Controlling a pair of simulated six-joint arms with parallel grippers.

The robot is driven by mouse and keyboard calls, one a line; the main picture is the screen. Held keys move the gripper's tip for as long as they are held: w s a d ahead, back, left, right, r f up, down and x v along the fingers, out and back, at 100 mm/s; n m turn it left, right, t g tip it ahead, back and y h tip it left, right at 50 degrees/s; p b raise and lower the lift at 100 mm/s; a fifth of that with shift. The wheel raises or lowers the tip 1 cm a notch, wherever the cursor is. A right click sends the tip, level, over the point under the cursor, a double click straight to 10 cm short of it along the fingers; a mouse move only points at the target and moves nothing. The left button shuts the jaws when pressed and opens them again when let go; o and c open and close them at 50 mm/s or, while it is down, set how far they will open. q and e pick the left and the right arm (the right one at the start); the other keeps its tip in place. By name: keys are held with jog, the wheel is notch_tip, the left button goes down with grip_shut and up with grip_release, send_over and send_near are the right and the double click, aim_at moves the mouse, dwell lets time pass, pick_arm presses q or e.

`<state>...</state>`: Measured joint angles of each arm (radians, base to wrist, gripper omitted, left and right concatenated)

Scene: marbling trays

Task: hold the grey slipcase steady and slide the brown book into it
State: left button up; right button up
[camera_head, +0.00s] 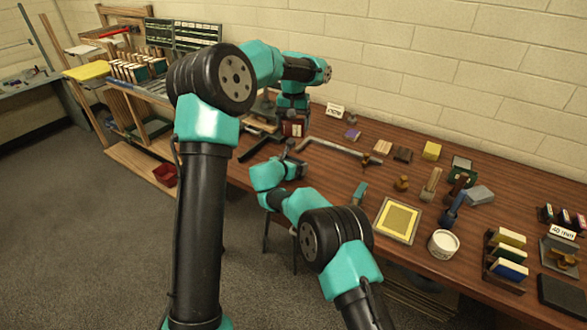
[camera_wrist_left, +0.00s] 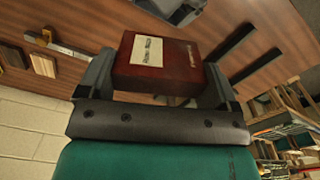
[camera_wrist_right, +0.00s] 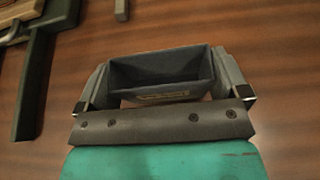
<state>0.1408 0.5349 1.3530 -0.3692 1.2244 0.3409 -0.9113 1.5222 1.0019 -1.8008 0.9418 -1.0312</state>
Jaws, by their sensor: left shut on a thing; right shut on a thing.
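The brown book (camera_wrist_left: 158,62), dark reddish with a cream label, is clamped between the fingers of my left gripper (camera_wrist_left: 157,75) in the left wrist view. In the head view the book (camera_head: 293,129) shows small below my left gripper (camera_head: 293,116), near the table's left end. The grey slipcase (camera_wrist_right: 160,91) is between the fingers of my right gripper (camera_wrist_right: 162,82) in the right wrist view. Its open side shows a dark, empty inside. In the head view my right gripper (camera_head: 291,163) is at the table's front edge, nearer than the book; the slipcase is hard to make out there. Book and slipcase are apart.
Dark bars (camera_head: 262,143) lie on the table's left end. A long grey bar (camera_head: 340,150) lies right of the grippers. Farther right are a yellow screen (camera_head: 397,219), a white tub (camera_head: 443,243), stamps and a book rack (camera_head: 506,262). A brick wall stands behind.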

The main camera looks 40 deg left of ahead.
pick_arm(q)
jog(key=shift+f, duration=3.05)
jog(key=shift+f, duration=1.85)
jog(key=shift+f, duration=0.4)
jog(key=o, duration=0.8)
jog(key=shift+c, duration=0.2)
notch_tip(320, 180, up, 13)
jog(key=shift+f, duration=0.1)
